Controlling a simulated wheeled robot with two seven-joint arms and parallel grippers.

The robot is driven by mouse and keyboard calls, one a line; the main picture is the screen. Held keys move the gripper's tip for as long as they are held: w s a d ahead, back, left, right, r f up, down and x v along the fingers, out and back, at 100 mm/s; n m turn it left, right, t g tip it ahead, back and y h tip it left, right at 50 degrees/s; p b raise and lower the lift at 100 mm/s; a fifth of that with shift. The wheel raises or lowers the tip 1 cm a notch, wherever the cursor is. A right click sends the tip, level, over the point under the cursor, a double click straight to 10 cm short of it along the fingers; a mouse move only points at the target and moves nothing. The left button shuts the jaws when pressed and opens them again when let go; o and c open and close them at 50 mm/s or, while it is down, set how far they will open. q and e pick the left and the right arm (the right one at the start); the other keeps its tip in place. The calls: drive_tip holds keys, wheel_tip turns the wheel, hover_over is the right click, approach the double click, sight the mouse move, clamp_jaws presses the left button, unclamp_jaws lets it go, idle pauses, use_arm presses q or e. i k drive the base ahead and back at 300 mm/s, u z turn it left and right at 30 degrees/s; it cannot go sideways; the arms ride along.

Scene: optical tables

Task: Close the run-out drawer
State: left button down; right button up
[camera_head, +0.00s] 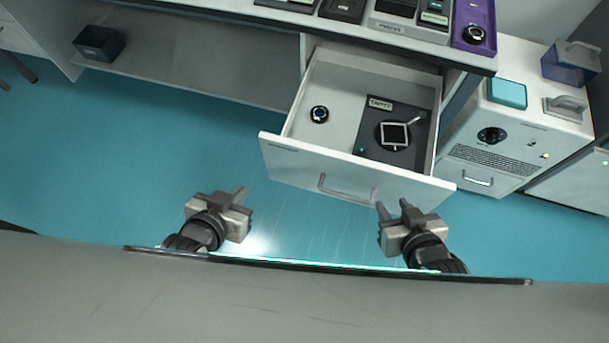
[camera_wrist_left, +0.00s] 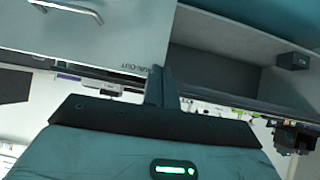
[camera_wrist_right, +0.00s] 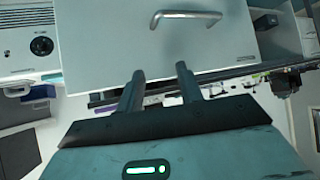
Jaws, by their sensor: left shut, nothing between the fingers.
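The run-out drawer (camera_head: 330,172) is pulled out from under the bench, its white front facing me with a bar handle (camera_head: 345,190). Inside lie a small round dark knob-like part (camera_head: 319,114) and a dark tray (camera_head: 417,122) with a square-topped device. My left gripper (camera_head: 240,195) is shut and empty, in front of the drawer's left part, apart from it. My right gripper (camera_head: 393,208) is open and empty, in front of the drawer's right part, below the handle's right side. The drawer front also shows in the left wrist view (camera_wrist_left: 120,35) and the right wrist view (camera_wrist_right: 150,55).
The bench top (camera_head: 270,12) above the drawer holds several devices and a purple tray (camera_head: 474,25). A white cabinet (camera_head: 520,130) with a black knob stands to the right. A dark bin (camera_head: 99,43) sits on the low shelf at left. Teal floor left of the drawer is clear.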

sight(359, 93)
drive_tip(key=u, duration=0.55)
drive_tip(key=k, duration=0.95)
drive_tip(key=z, duration=0.85)
drive_tip(key=i, duration=0.5)
drive_tip(key=z, duration=0.05)
